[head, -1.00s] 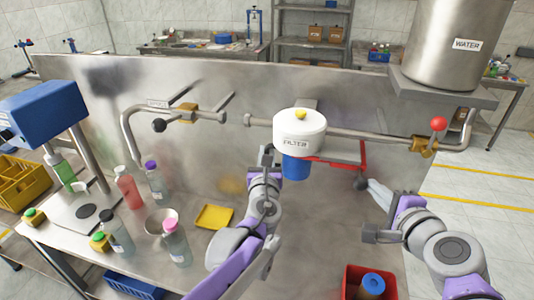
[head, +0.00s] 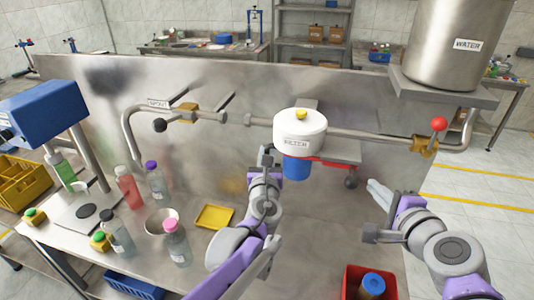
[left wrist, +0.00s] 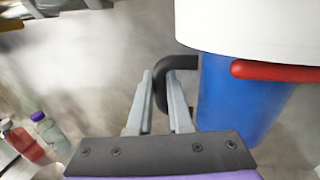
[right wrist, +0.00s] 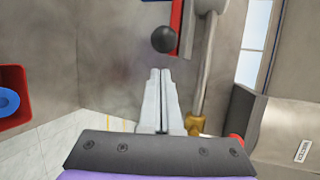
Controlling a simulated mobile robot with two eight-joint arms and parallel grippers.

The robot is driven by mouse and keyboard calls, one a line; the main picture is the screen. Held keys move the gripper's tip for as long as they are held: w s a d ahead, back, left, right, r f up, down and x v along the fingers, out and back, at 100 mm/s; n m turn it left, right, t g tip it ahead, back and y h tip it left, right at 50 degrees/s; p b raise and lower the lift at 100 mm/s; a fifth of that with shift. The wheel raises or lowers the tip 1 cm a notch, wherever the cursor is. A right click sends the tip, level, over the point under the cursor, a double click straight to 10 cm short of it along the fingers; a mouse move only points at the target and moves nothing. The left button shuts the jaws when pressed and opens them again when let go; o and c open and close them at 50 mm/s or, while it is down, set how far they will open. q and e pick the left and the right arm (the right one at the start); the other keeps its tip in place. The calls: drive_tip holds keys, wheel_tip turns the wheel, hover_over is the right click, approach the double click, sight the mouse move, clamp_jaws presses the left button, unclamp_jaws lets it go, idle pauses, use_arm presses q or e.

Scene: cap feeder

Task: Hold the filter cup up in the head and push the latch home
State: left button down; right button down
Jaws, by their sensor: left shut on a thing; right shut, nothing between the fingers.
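The white filter head (head: 300,132) is fixed on the pipe at the steel panel. The blue filter cup (head: 296,169) is directly under it, upright, its top hidden by the head. My left gripper (head: 266,156) is shut on the cup's black handle (left wrist: 164,84). The red latch (head: 328,162) runs close under the head, and in the left wrist view it crosses in front of the cup's upper part (left wrist: 275,71). Its black knob (head: 351,182) hangs at the right end. My right gripper (head: 374,187) is shut and empty, a little right of the knob, apart from it (right wrist: 163,39).
A red-handled yellow valve (head: 424,145) sits on the pipe at right, below the water tank (head: 450,45). A red bin (head: 370,283) stands at the front right. Bottles, a bowl (head: 162,221) and a yellow tray (head: 214,216) occupy the bench at left.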

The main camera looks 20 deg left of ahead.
drive_tip(key=shift+s, duration=0.15)
drive_tip(key=s, duration=0.8)
drive_tip(key=shift+s, duration=0.4)
use_arm(q)
drive_tip(key=c, duration=0.8)
unclamp_jaws()
drive_tip(key=shift+o, duration=0.2)
